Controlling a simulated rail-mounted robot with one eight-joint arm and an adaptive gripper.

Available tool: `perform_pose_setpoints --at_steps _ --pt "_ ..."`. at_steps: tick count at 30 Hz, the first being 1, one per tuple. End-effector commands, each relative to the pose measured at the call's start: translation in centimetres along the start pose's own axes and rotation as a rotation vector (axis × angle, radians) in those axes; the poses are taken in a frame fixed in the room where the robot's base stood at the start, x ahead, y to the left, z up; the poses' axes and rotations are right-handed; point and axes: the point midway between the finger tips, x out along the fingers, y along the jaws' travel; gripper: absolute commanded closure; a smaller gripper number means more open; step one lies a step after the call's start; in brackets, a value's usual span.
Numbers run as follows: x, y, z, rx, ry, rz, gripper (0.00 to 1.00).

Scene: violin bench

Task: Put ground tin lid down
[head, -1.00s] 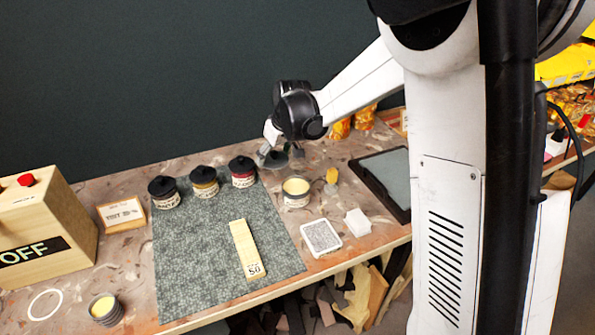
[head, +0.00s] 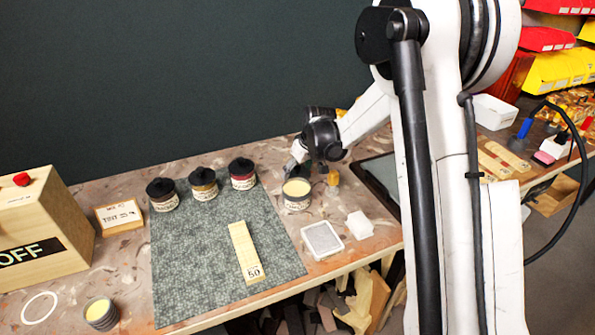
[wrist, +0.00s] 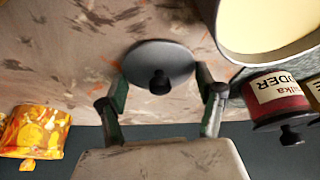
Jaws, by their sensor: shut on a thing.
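The ground tin lid (wrist: 158,66) is a round grey disc with a dark knob. My gripper (wrist: 160,88) is shut on it, with a finger at either side in the wrist view. The lid is over or on bare bench; I cannot tell if it touches. The open ground tin (head: 297,203), with pale cream contents, stands just in front of my gripper (head: 292,168) in the head view. Its rim and contents also show at upper right in the wrist view (wrist: 268,28). In the head view the lid is small and mostly hidden by the gripper.
Three black-lidded jars (head: 203,186) stand left of the gripper along the back of the green mat (head: 200,262). A yellow-topped item (head: 333,178) is right of the tin. A white-topped pad (head: 322,239) and a white block (head: 359,224) lie in front.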

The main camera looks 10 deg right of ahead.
Motion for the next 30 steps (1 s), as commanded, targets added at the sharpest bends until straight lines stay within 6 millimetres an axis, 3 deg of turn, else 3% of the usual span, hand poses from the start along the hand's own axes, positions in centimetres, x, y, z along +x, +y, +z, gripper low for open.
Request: perform_pose_setpoints --at_steps 11,12,15,25,30 --pt "0.4 0.0 0.2 0.0 0.0 0.0 0.51" --pt "0.3 0.0 0.1 0.0 0.0 0.0 0.28" --pt "0.3 0.0 0.1 0.0 0.0 0.0 0.14" --pt "0.1 0.0 0.0 0.0 0.0 0.0 0.14" --pt "-1.7 0.0 -0.1 0.001 0.0 0.0 0.14"
